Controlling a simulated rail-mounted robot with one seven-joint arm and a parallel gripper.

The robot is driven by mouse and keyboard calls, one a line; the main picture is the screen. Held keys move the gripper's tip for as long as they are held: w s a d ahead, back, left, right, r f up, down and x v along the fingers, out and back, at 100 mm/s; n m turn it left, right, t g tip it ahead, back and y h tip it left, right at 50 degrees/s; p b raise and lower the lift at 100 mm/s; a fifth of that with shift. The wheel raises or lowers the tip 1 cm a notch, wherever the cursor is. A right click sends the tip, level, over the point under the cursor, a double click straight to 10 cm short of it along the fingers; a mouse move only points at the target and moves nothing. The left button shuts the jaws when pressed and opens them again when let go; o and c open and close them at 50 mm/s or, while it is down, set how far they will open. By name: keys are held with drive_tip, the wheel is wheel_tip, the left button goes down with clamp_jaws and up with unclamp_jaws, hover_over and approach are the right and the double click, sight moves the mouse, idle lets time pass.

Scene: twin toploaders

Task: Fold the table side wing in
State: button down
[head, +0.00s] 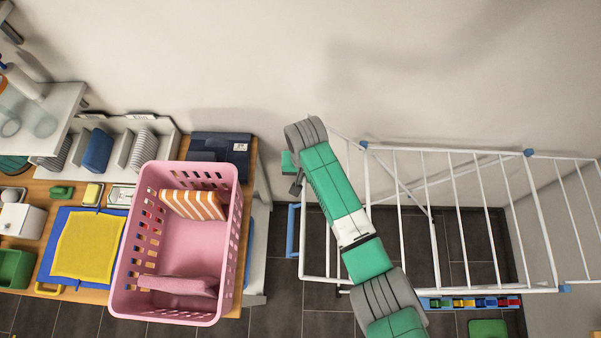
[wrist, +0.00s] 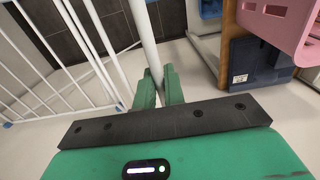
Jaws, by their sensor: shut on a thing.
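The white drying rack (head: 452,200) stands against the wall, right of the table, with blue corner joints. Its table side wing (head: 303,245) is the left part, near the table, with white tubes. My gripper (head: 291,172) is at the wing's upper left end, mostly hidden behind my wrist in the head view. In the wrist view my gripper (wrist: 158,84) has its green fingers closed around a white tube (wrist: 147,38) of the wing. The wing's exact angle is hard to tell.
The wooden table (head: 252,165) on the left carries a pink basket (head: 191,250) with cloths. A blue-edged item (head: 292,231) stands between table and rack. A colourful strip of blocks (head: 470,302) and a green box (head: 487,328) lie near the rack's lower side.

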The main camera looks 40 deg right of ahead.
drive_tip(key=s+d+r, duration=0.4)
drive_tip(key=d, duration=0.1)
drive_tip(key=shift+d+r, duration=0.15)
drive_tip(key=shift+r, duration=0.1)
drive_tip(key=s+d+r, duration=0.3)
drive_tip(key=s+d, duration=0.1)
drive_tip(key=d, duration=0.1)
drive_tip(key=shift+s, duration=0.15)
idle(0.3)
drive_tip(key=s+d+f+b, duration=0.3)
drive_tip(key=s+d, duration=0.5)
drive_tip(key=d, duration=0.3)
drive_tip(key=s+d+f+b, duration=0.4)
drive_tip(key=s+d, duration=0.5)
drive_tip(key=d, duration=0.2)
drive_tip(key=shift+f, duration=0.35)
idle(1.0)
